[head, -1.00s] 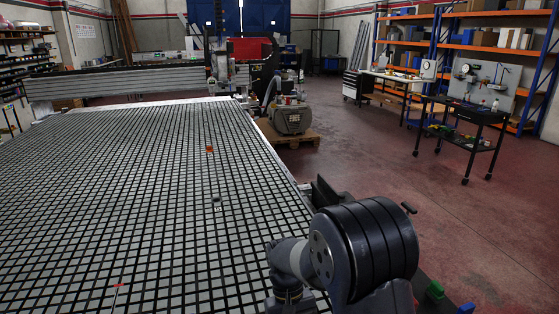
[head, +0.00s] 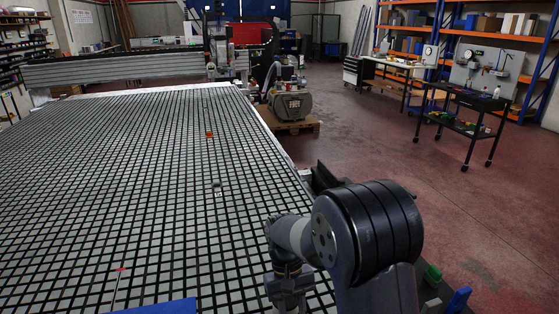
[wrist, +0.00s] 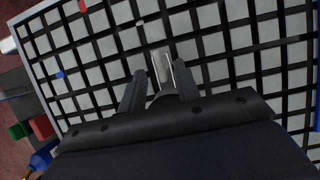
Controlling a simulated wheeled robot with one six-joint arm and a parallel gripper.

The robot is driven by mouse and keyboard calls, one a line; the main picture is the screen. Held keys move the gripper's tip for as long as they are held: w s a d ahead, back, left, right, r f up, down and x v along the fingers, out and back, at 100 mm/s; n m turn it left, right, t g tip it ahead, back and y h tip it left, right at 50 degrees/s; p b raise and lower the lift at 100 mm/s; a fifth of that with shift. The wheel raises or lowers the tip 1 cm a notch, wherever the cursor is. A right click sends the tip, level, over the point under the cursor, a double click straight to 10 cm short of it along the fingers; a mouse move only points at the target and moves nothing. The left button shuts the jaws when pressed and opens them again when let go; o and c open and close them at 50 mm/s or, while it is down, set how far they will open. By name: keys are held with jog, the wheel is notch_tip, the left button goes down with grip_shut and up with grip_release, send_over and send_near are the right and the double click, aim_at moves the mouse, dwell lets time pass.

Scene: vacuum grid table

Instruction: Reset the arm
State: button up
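My arm shows at the lower right of the head view, folded over the near right corner of the grid table (head: 110,190). Its gripper end is cut off by the bottom edge there. In the wrist view my gripper (wrist: 160,68) points at the black-and-white grid table (wrist: 245,68), with its two dark fingers apart. A short shiny metal cylinder (wrist: 162,68) shows in the gap between the fingers; I cannot tell whether it touches them or the table.
An orange piece (head: 209,135), a small grey piece (head: 216,184) and a red-tipped strip (head: 120,270) lie on the table. A blue piece (head: 160,307) shows at the bottom edge. A gantry (head: 125,70) spans the far end. Open floor (head: 400,185) lies to the right.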

jog(key=shift+x, duration=1)
jog(key=shift+d+f+m, duration=0.1)
jog(key=shift+f+m, duration=0.05)
jog(key=shift+m, duration=0.35)
jog(key=m+y+b, duration=0.1)
jog(key=m+y, duration=0.1)
jog(key=m, duration=0.2)
jog(key=shift+d+m, duration=0.1)
jog(key=shift+m, duration=0.3)
jog(key=m+t+y+b, duration=0.1)
jog(key=m+y, duration=0.1)
jog(key=m, duration=0.3)
jog(key=shift+s+d, duration=0.1)
